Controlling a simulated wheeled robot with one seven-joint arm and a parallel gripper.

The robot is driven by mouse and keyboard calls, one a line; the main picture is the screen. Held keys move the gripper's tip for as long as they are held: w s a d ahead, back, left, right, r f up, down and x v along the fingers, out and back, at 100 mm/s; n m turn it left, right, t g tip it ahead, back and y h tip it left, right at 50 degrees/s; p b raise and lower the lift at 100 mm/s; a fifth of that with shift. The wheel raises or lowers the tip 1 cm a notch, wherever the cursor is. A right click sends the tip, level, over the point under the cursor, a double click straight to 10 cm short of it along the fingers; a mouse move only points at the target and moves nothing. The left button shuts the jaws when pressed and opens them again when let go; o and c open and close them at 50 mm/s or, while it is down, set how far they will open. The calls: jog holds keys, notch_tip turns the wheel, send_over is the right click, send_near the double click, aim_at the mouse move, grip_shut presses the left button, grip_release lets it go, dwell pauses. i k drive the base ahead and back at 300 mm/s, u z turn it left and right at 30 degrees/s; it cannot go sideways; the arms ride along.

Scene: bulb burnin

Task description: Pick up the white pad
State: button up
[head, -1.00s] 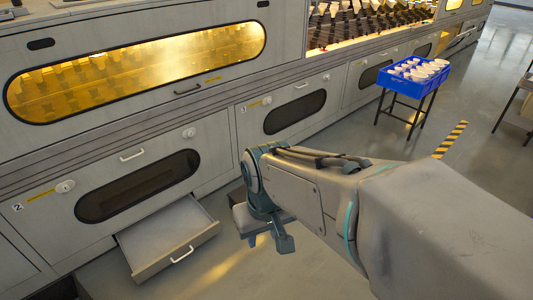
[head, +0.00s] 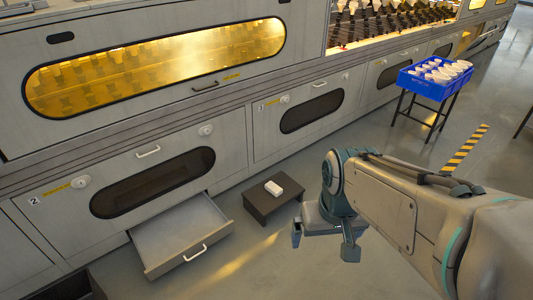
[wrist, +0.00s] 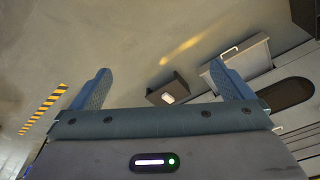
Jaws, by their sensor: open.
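The white pad (head: 274,188) is a small pale block lying on top of a low dark stool (head: 283,205) on the floor, in front of the cabinets. In the wrist view the white pad (wrist: 168,98) shows on the dark stool (wrist: 172,88) between my fingers, some way beyond them. My gripper (head: 324,243) is open and empty, to the right of the stool in the head view and apart from it. Its two blue fingers (wrist: 166,85) stand wide apart in the wrist view.
An open, empty-looking drawer (head: 185,232) juts out left of the stool. Cabinets (head: 240,135) with oval windows run along the back. A blue crate of white items (head: 428,88) stands on a dark stand at the right. A dark bin (head: 75,288) is at the lower left.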

aim_at(271, 188)
jog(key=z, duration=0.05)
jog(key=k, duration=0.3)
jog(key=u, duration=0.8)
jog(key=i, duration=1.45)
jog(key=z, duration=1.2)
jog(key=i, duration=0.8)
jog(key=z, duration=0.8)
